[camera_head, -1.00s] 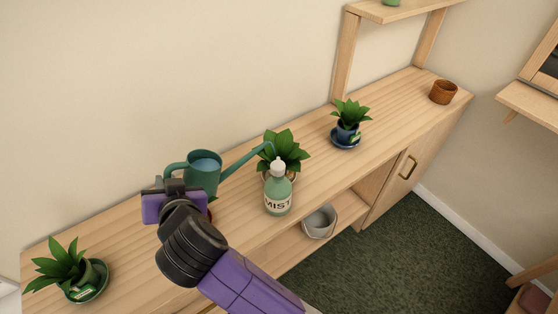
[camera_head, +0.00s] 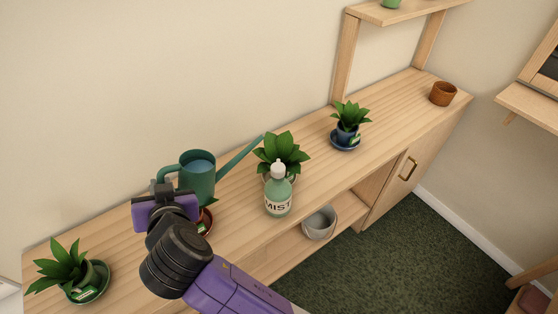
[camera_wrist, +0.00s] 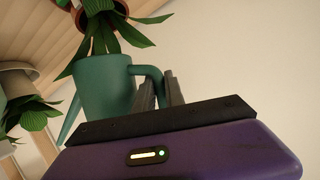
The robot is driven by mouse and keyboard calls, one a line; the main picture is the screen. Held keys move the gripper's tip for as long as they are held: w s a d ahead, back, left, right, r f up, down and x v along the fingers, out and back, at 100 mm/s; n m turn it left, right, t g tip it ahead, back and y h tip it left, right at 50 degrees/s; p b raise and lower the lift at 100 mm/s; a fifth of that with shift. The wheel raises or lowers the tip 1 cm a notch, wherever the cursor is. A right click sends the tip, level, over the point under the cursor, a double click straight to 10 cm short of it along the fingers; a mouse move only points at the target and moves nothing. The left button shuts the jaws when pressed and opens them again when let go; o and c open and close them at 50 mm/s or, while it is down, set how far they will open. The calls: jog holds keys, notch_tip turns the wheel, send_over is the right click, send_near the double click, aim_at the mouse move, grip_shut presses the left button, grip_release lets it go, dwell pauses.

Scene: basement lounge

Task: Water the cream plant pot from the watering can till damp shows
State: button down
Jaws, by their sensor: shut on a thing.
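The teal watering can (camera_head: 197,180) is held by its handle in my gripper (camera_head: 165,185), with bluish water showing at its open top. It is close to upright, its spout rising right towards the leafy plant behind the mist bottle. That plant's pale pot (camera_head: 294,179), apparently the cream one, is mostly hidden by the bottle and leaves; its soil is not visible. In the wrist view the fingers (camera_wrist: 161,92) close on the handle of the can (camera_wrist: 104,85), and a pale pot (camera_wrist: 17,78) shows at left. No stream of water is visible.
The mist bottle (camera_head: 278,194) stands in front of the pale pot. A green-saucer plant (camera_head: 85,282) stands left, a blue-potted plant (camera_head: 347,134) right. A brown pot (camera_head: 443,94) is at the far right end.

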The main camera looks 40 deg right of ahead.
jog(key=r+p, duration=0.1)
jog(key=a+r+n+h, duration=0.1)
jog(key=r+n+p, duration=0.1)
jog(key=shift+a+r+h+p, duration=0.25)
jog(key=shift+r+h+p, duration=0.05)
jog(key=shift+r, duration=0.1)
dwell(0.5)
dwell(0.4)
